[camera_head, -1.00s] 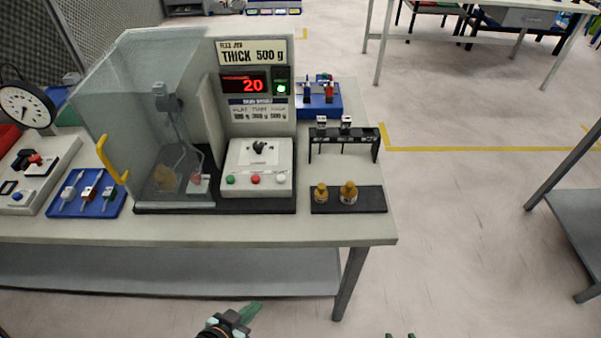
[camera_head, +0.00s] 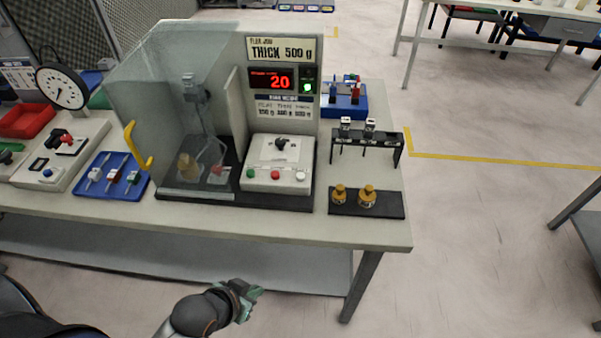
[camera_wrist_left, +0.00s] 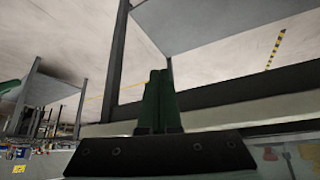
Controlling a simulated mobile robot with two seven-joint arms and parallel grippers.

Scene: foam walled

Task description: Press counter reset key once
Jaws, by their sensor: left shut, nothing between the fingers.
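The counter display (camera_head: 271,79) on the grey test machine reads a red 20, with a lit green light (camera_head: 307,87) beside it. Below it, a white control box (camera_head: 279,157) carries a black knob (camera_head: 281,143) and a row of green (camera_head: 250,174), red (camera_head: 275,175) and white (camera_head: 300,176) buttons. I cannot read which is the reset key. My left gripper (camera_head: 258,292) is shut and empty, low in front of the table and apart from the box. Its green fingers (camera_wrist_left: 159,100) are together in the left wrist view. My right gripper is out of view.
A clear guard with a yellow handle (camera_head: 137,146) stands left of the box. Brass weights (camera_head: 367,196) on a black plate and a black rack (camera_head: 367,140) stand to the right. The table's front edge (camera_head: 300,238) and lower shelf (camera_head: 200,272) lie beyond my left gripper.

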